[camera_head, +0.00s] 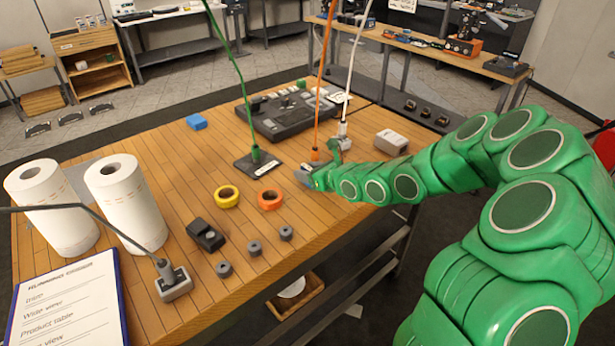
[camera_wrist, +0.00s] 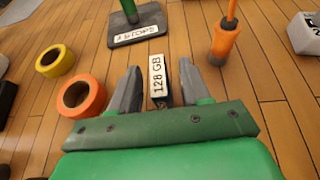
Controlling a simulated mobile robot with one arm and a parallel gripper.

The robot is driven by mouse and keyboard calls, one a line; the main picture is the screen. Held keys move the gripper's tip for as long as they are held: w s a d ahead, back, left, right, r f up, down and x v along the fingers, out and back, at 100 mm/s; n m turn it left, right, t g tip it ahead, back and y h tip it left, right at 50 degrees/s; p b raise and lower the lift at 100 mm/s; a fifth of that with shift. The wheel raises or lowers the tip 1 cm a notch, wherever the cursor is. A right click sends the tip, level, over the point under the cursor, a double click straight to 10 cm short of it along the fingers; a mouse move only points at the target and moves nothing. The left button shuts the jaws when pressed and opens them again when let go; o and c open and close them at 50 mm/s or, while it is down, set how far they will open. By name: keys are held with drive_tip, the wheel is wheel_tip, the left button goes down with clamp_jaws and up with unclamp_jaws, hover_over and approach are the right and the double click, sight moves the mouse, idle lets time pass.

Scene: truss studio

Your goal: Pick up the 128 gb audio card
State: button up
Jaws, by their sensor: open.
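The 128 GB audio card (camera_wrist: 157,75) shows in the wrist view as a narrow dark piece with a white label reading "128 GB". It lies on the wooden table between the two fingers of my gripper (camera_wrist: 157,88). The fingers are open, with a gap on both sides of the card. In the head view my gripper (camera_head: 308,178) is low over the table's right part, and I cannot make out the card there.
An orange tape roll (camera_wrist: 81,97) and a yellow tape roll (camera_wrist: 55,61) lie left of my gripper. A green-stemmed stand (camera_wrist: 137,25) is ahead, and an orange-handled tool (camera_wrist: 224,42) stands close on the right. A white box (camera_head: 391,142) sits farther right. Bare table (camera_wrist: 285,110) lies right of my gripper.

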drive_tip(key=shift+c, duration=0.3)
clamp_jaws()
drive_tip(key=shift+r, duration=0.15)
